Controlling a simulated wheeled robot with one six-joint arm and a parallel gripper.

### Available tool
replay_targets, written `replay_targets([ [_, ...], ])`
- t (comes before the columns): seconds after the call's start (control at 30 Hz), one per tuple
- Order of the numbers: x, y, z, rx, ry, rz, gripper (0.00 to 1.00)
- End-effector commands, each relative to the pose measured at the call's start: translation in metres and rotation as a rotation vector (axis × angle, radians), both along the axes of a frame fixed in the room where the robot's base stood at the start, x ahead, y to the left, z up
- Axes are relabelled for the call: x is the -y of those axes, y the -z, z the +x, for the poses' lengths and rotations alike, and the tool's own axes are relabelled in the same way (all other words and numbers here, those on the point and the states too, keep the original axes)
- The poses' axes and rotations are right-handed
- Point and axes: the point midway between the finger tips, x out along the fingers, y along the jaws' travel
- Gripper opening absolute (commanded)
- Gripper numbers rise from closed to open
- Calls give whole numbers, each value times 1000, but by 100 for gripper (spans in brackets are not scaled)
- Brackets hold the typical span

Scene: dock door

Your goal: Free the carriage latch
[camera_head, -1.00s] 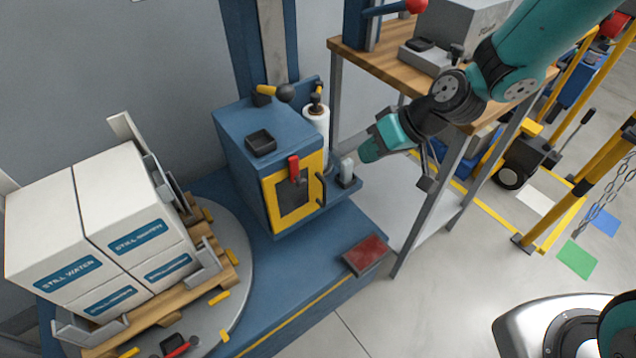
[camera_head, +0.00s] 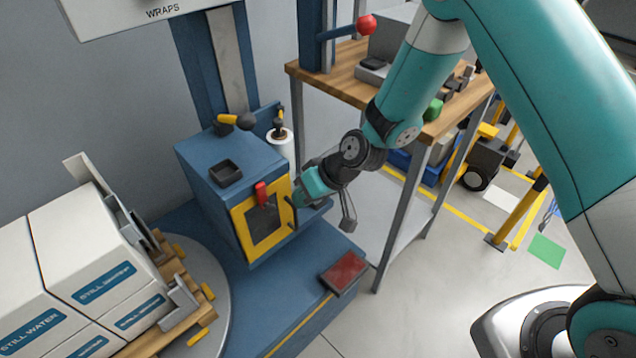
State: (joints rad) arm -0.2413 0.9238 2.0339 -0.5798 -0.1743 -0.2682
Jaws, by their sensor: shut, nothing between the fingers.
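A blue carriage box (camera_head: 205,160) stands on the machine's blue base in front of the upright mast. A yellow lever with a black knob (camera_head: 235,121) sits at its top by the mast. The yellow-framed door (camera_head: 247,240) on its front carries a red latch piece (camera_head: 261,194) and a dark handle at its right edge. Which of these is the carriage latch I cannot tell for certain. My gripper (camera_head: 304,192) is close to the right edge of the door, near the dark handle. It is shut and empty. Its fingertips are small; contact with the handle is unclear.
A white film roll (camera_head: 281,145) stands behind my gripper. A wood-topped bench (camera_head: 330,72) is at the back right. A dark red pad (camera_head: 344,271) lies on the base. Stacked white cartons (camera_head: 95,248) sit on a pallet on the turntable at left.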

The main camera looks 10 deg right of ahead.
Motion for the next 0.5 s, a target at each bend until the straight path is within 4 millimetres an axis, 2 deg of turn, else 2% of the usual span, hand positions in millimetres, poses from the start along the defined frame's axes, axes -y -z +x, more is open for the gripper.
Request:
replay_targets([
  [0.03, -10, -7, -5, 2, -8, 1, 0],
  [0.2, -28, -9, -12, 1, -3, 1, 0],
  [0.5, -34, -9, -14, 1, -1, 1, 0],
])
